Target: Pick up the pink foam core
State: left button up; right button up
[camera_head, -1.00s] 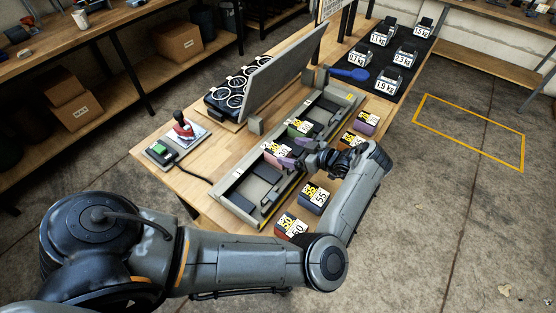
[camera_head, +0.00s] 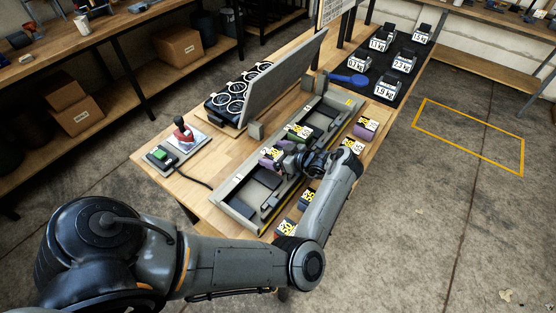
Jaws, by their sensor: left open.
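The pink foam core (camera_head: 267,153) looks like a small pinkish block with a yellow and white label, in the long grey tray (camera_head: 234,208) on the bench. My right gripper is not in view.
A green labelled block (camera_head: 299,130) sits in the tray close behind my gripper. A mauve block (camera_head: 366,129) and other labelled blocks line the bench's right edge. A tilted grey panel (camera_head: 285,80) stands behind the tray.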

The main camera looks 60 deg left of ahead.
pick_arm(q)
jog(key=shift+c, duration=0.2)
jog(key=c, duration=1)
jog(key=shift+r, duration=0.1)
jog(key=shift+c, duration=0.2)
